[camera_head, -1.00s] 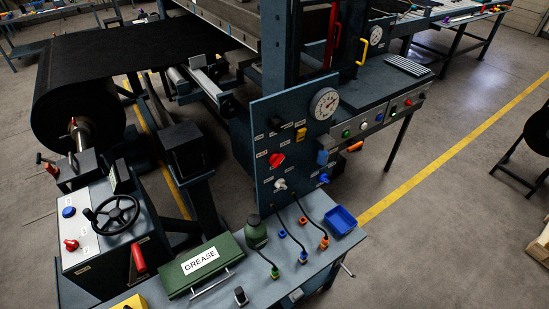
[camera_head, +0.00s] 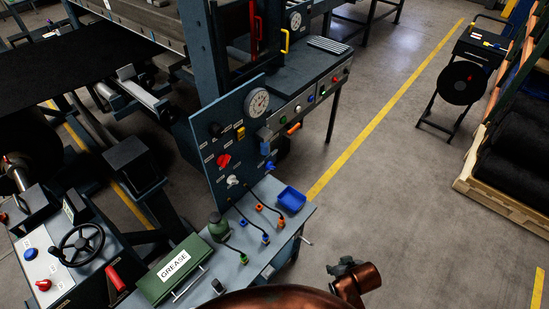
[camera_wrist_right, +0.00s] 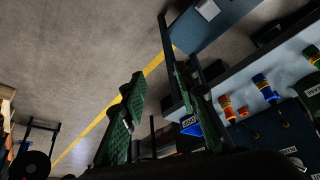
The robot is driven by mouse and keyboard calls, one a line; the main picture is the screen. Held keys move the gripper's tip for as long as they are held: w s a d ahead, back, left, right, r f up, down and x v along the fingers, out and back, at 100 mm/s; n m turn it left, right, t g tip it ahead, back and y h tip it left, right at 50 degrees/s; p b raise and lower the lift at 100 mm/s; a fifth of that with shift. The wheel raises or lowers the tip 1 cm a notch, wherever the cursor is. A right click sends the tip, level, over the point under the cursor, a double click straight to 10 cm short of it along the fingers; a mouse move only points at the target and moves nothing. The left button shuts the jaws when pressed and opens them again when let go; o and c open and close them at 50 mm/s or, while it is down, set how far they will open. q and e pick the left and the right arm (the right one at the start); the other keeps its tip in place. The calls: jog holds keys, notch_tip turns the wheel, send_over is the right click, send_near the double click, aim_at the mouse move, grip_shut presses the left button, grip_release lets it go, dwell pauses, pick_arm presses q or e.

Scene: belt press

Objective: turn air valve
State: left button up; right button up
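A blue-grey upright panel (camera_head: 222,140) carries a round gauge (camera_head: 257,101), a red knob (camera_head: 223,160), a pale knob (camera_head: 233,181) and blue fittings (camera_head: 270,166) on its right edge. The labels are too small to read, so I cannot tell which control is the air valve. A copper-coloured arm of mine comes in at the bottom; a dark part at its end (camera_head: 346,268) is right of the bench, well short of the panel. In the right wrist view my right gripper (camera_wrist_right: 160,105) has its green fingers apart with nothing between them. My left gripper is not in view.
A handwheel console (camera_head: 80,246) stands left.

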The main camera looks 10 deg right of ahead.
jog(key=w+a+r+t+y, duration=0.25)
jog(key=w+a+r, duration=0.35)
jog(key=w, duration=0.4)
jog(key=w+a+r+t+y, duration=0.25)
jog(key=w+a+r, duration=0.25)
jog(key=w+a, duration=0.4)
jog(key=m+t+y, duration=0.2)
jog(key=t+y, duration=0.3)
jog(key=y, duration=0.1)
send_near(224, 161)
jog(key=p+x, duration=0.1)
jog(key=x, duration=0.6)
jog(key=shift+w+f, duration=0.15)
jog(key=shift+w, duration=0.3)
jog(key=shift+c, duration=0.7)
grip_shut()
jog(key=shift+d, duration=0.1)
